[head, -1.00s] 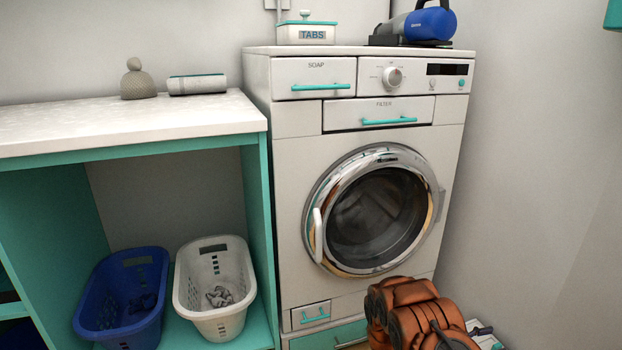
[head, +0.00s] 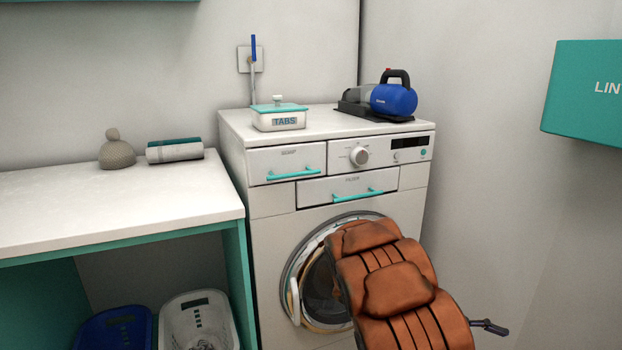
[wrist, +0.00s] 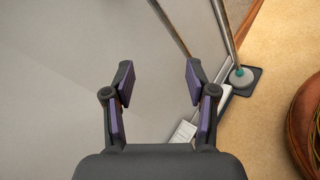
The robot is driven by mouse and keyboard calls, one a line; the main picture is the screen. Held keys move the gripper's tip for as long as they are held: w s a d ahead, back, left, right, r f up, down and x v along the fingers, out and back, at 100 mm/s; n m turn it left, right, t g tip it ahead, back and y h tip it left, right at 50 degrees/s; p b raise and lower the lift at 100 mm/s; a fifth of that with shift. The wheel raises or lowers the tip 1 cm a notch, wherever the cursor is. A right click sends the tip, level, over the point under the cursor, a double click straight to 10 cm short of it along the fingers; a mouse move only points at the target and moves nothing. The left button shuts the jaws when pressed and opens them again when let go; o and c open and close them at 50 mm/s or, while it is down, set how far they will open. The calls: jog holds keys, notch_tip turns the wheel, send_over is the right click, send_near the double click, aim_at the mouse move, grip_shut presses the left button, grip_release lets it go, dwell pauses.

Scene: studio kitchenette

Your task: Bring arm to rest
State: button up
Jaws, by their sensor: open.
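My gripper (wrist: 160,85) is open and empty in the wrist view, its two purple-padded fingers spread apart. Behind the fingers are a plain grey wall surface and some floor.
A tabs box (head: 279,117) and a blue handheld vacuum (head: 394,99) stand on the machine. A teal cabinet (head: 585,95) juts from the right wall. Blue (head: 115,330) and white (head: 198,322) baskets sit under the left counter (head: 110,205). A metal stand (wrist: 241,77) shows near the gripper.

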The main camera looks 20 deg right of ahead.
jog(key=s+a+r+m+t+y+p, duration=0.1)
jog(key=s+a+r+t+y+p, duration=0.1)
jog(key=a+r+p, duration=0.6)
jog(key=s+a+r+m+t+y+p, duration=0.1)
jog(key=s+a+r+t+y+p, duration=0.2)
jog(key=s+a+r+y+p, duration=0.2)
jog(key=s+a+r+m+t+y+p, duration=0.1)
jog(key=s+a+r+t+y+p, duration=0.2)
jog(key=a+r+p, duration=0.9)
jog(key=s+a+r+y, duration=0.1)
jog(key=a+r, duration=0.3)
jog(key=a, duration=0.6)
jog(key=shift+s+a+r+m+y, duration=0.2)
jog(key=shift+a+r+m+y, duration=0.15)
jog(key=shift+y, duration=0.25)
